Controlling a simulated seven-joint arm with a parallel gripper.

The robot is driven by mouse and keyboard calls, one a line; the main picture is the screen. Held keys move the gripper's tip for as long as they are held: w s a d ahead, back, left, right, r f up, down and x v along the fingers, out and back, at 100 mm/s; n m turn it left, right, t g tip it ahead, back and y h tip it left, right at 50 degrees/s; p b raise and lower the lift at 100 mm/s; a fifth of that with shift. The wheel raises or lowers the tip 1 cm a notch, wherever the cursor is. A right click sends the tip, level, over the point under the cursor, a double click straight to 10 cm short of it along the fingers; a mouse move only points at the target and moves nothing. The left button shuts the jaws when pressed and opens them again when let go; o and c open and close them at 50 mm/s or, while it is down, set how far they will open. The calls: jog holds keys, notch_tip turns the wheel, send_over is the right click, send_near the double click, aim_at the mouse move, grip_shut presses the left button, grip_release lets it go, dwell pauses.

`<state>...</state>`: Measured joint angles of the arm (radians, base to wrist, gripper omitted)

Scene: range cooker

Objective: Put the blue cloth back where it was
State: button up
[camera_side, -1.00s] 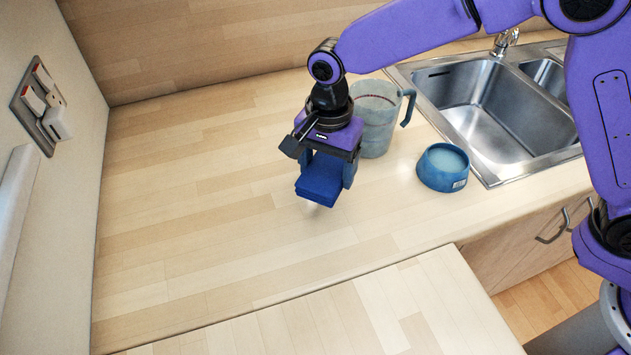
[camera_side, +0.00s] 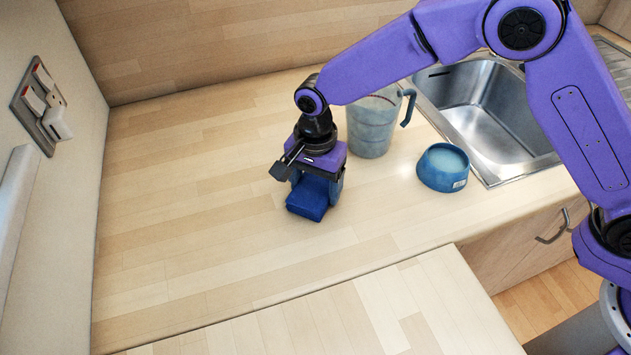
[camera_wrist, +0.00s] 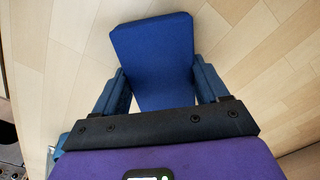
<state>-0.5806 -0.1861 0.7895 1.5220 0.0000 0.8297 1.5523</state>
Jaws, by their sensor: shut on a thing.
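The blue cloth (camera_side: 308,198) is a folded, block-like piece held under my gripper (camera_side: 316,186). My gripper is shut on it, with one finger on each side, and points down. In the wrist view the cloth (camera_wrist: 153,55) sits between the two fingers of my gripper (camera_wrist: 160,88) and reaches out past them. The cloth is low, at or just above the wooden counter (camera_side: 200,220); I cannot tell whether it touches.
A clear measuring jug (camera_side: 372,125) stands right behind my gripper. A blue bowl (camera_side: 443,167) stands to the right, in front of the metal sink (camera_side: 485,105). A wall socket (camera_side: 42,100) is at the left. The counter's left and middle are clear.

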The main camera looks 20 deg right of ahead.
aim_at(317, 186)
jog(key=o, duration=0.9)
jog(key=shift+o, duration=0.2)
notch_tip(317, 186, up, 12)
jog(key=shift+r, duration=0.15)
jog(key=shift+d, duration=0.1)
jog(key=s+d+n, duration=1)
jog(key=s+d, duration=0.3)
jog(key=d, duration=0.3)
jog(key=s+d+n, duration=1.1)
jog(key=s+d, duration=0.2)
jog(key=d, duration=0.3)
jog(key=shift+s+d+n, duration=0.25)
jog(key=shift+s+n, duration=0.05)
jog(key=shift+s, duration=0.05)
